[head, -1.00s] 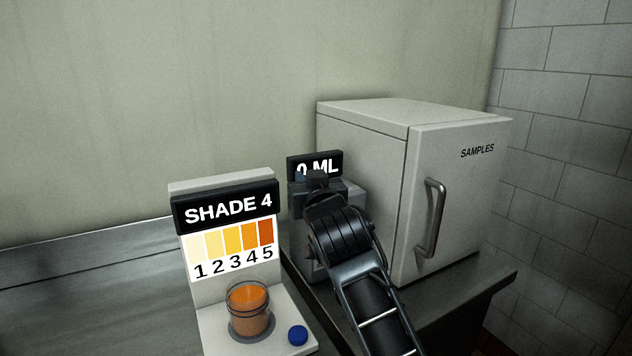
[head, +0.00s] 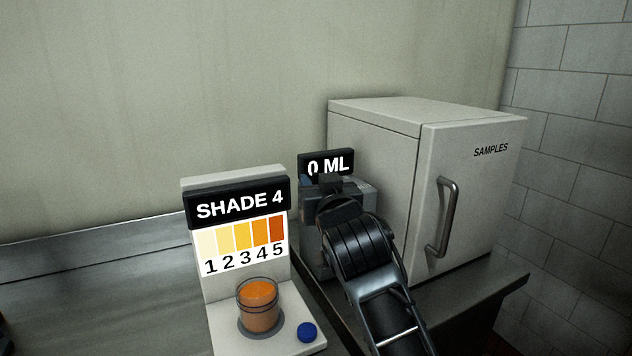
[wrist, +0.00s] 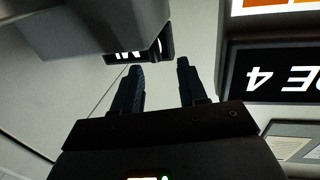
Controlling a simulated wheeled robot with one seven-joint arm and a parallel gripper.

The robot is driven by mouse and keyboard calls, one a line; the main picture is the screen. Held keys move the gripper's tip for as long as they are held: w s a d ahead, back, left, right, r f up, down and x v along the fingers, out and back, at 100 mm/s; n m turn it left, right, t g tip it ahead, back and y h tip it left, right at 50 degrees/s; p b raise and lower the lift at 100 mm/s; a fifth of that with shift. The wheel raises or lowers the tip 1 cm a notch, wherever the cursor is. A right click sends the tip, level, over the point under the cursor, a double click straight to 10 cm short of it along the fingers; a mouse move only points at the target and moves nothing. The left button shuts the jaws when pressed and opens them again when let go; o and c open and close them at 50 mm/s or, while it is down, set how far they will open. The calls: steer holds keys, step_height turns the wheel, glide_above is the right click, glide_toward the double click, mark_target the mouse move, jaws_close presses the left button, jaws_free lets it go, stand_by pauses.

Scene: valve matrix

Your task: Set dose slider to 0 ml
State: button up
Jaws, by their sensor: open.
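The dose unit is a grey box (head: 362,190) with a black display (head: 327,165) on top that reads "0 ML". A small blue part (head: 306,182), possibly the slider knob, shows at the box's upper left, beside my gripper. My gripper (head: 329,183) is at the top front of the box, and my arm hides most of the box's front. In the wrist view my gripper (wrist: 159,65) has its two dark fingers apart with nothing between them. The display (wrist: 135,53) shows upside down just past the fingertips, and the grey housing (wrist: 105,25) is at upper left.
Left of the dose unit stands a white shade stand reading "SHADE 4" (head: 240,205), with an orange-filled jar (head: 259,305) and a blue button (head: 307,332) on its base. A white samples cabinet (head: 380,125) stands close on the right.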

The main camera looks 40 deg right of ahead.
steer(key=shift+b+v, duration=0.35)
steer(key=shift+v, duration=2.15)
